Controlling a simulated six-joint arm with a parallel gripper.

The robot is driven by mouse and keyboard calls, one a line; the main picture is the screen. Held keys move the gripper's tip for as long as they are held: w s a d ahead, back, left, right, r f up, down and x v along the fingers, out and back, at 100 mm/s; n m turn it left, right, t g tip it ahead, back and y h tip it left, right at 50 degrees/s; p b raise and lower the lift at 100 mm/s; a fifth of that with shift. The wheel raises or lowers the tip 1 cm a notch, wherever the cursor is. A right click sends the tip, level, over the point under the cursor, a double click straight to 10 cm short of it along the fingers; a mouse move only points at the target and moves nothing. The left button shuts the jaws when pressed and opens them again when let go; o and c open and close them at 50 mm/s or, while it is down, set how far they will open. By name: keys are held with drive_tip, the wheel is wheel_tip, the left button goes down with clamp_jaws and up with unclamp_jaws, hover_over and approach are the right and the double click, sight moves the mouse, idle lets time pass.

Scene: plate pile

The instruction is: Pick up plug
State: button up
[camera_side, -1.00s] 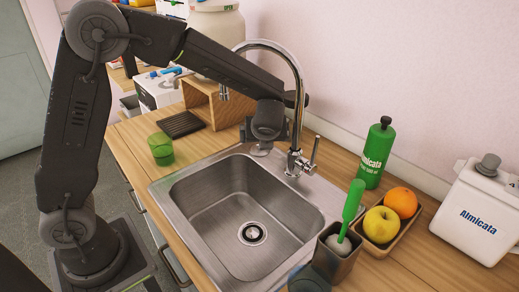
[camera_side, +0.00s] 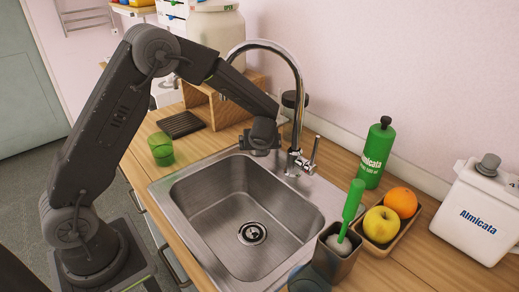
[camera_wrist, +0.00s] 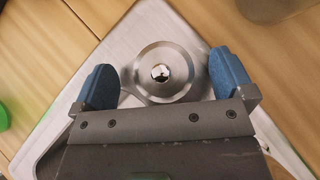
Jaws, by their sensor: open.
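The plug (camera_wrist: 166,91) is a round, flat metal disc with a small shiny knob in its middle. In the wrist view it lies on the metal sink rim (camera_wrist: 85,98), between the two blue fingertips of my gripper (camera_wrist: 164,79). The gripper is open, with a gap to the plug on both sides. In the side view my gripper (camera_side: 262,150) is low over the back corner of the sink, left of the tap base. The plug cannot be made out there, as the gripper covers that spot.
The chrome tap (camera_side: 297,120) stands close beside my gripper. A green cup (camera_side: 161,150) is to the left on the wooden counter. A green bottle (camera_side: 376,155), a fruit tray (camera_side: 402,232) and a brush holder (camera_side: 335,262) stand right of the sink. The basin (camera_side: 215,215) is empty.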

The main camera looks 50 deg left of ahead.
drive_tip(key=c, duration=1)
